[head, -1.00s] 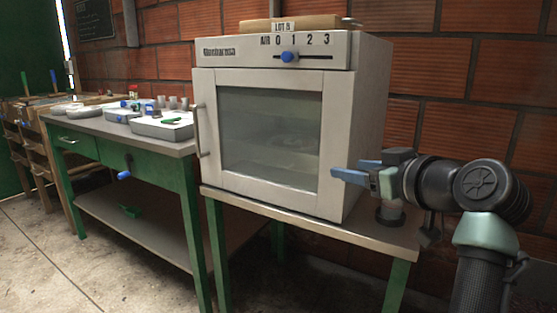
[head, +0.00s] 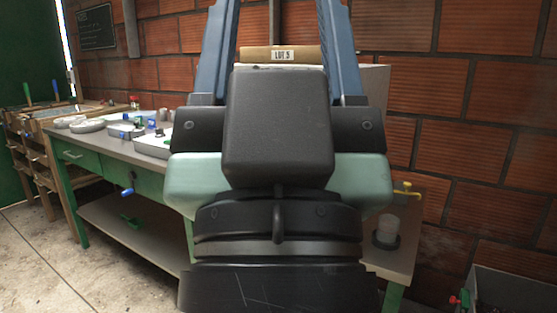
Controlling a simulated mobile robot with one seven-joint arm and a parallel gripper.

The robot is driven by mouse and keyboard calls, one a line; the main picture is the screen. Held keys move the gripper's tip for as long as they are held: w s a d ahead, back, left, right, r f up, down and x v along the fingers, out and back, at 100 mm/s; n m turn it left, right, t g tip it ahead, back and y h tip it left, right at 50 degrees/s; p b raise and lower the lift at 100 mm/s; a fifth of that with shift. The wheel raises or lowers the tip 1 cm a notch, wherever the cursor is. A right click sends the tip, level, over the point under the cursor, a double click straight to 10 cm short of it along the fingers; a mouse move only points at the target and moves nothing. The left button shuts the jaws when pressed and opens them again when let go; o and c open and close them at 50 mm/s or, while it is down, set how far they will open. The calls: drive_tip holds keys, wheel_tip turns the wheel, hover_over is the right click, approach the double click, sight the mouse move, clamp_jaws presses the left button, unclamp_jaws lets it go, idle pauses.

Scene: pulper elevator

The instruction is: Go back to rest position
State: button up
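My gripper (head: 282,40) is very close to the head camera and fills the middle of the picture. Its dark wrist is below, and its two blue fingers point up, one on each side. The fingers stand wide apart with nothing between them, so it is open and empty. Their tips run to the top edge of the frame or beyond. Behind it, the white oven (head: 376,82) is almost wholly hidden; only part of its right upper side shows.
A box labelled LOT 5 (head: 283,55) lies behind my fingers. The green bench (head: 85,145) with trays and cups stands left. A clear jar (head: 388,228) with a yellow valve (head: 403,187) stands right. A grey bin (head: 510,285) is at lower right. Bare floor (head: 60,260) shows at lower left.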

wheel_tip(320, 180, up, 32)
drive_tip(key=p, duration=3)
drive_tip(key=shift+r+p, duration=0.25)
drive_tip(key=shift+p, duration=0.05)
